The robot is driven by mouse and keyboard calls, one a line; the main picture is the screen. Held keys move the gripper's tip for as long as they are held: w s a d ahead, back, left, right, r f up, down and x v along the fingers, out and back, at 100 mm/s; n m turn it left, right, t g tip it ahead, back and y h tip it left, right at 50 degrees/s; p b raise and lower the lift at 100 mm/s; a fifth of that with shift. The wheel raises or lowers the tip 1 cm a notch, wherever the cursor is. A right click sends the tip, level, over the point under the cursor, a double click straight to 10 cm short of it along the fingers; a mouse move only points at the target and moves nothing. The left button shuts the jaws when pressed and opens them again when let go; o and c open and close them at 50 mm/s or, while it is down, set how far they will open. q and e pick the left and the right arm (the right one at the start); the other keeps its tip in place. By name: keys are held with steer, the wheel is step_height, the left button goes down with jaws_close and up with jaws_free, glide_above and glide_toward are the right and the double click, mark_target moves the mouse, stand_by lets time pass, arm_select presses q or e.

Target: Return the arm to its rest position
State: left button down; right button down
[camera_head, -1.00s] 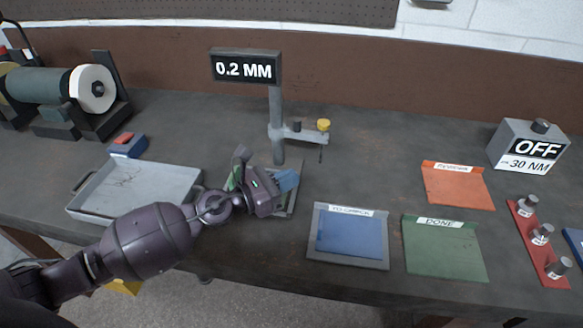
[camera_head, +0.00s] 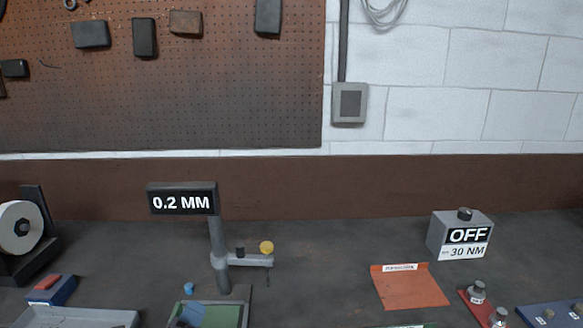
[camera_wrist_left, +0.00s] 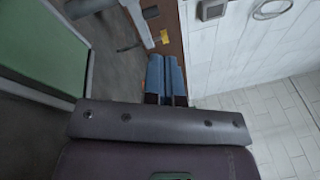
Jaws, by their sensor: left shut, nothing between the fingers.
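In the left wrist view my left gripper (camera_wrist_left: 166,76) has its two blue fingers side by side, shut, with nothing between them. In the head view the arm is out of the picture. A blue shape (camera_head: 190,314) at the bottom edge may be a fingertip, but I cannot tell. It shows against a green panel (camera_head: 222,316) in a grey frame. The green panel also shows large at the left of the wrist view (camera_wrist_left: 35,45), apart from the fingers. My right gripper is not in view.
The gauge stand (camera_head: 219,255) with its 0.2 MM sign rises behind the green panel. A grey tray (camera_head: 80,317) is at lower left, beside a blue-and-red block (camera_head: 52,290). An orange mat (camera_head: 410,287), the OFF box (camera_head: 460,235) and a red holder (camera_head: 478,310) are at right.

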arm_select(q)
steer(key=s+a+f+n+g+y, duration=0.2)
steer(key=s+a+n, duration=0.1)
steer(key=n, duration=0.2)
steer(key=s+a+f+n+g+y, duration=0.2)
steer(key=s+n, duration=0.1)
steer(key=n, duration=0.2)
steer(key=s+a+f+n+g+y, duration=0.3)
steer(key=n, duration=0.3)
steer(key=shift+s+a+f, duration=0.1)
steer(key=shift+s+a, duration=0.2)
steer(key=shift+s, duration=0.05)
steer(key=s+f+n+g+h, duration=0.4)
steer(key=s+n+g, duration=0.45)
steer(key=s, duration=0.75)
steer(key=w+f+t, duration=0.7)
steer(key=f+t, duration=0.1)
steer(key=f, duration=0.3)
steer(key=shift+w+a+y, duration=0.15)
steer(key=shift+w+y, duration=0.15)
steer(key=shift+w, duration=0.05)
